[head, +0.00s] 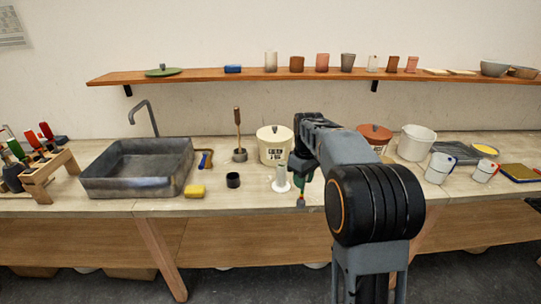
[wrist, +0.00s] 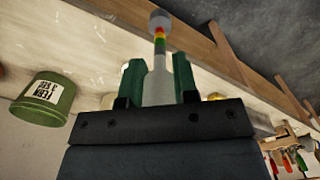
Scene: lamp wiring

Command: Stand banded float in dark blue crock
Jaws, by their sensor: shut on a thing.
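My gripper (wrist: 158,80) has green fingers shut on the banded float (wrist: 160,62). The float has a pale grey body between the fingers, a thin stem with red, yellow and green bands, and a grey knob at the end. In the head view my gripper (head: 300,186) is low over the counter, right of a white cylinder on a foot; little of the float can be told there. A small dark crock (head: 233,180), nearly black in this light, stands upright left of that cylinder, apart from my gripper. Its inside is hard to see.
The white cylinder (head: 281,179) stands between crock and gripper. Behind are a labelled cream tub (head: 274,147) and a grey pot (head: 240,155) with a wooden-handled tool. My arm hides part of the counter.

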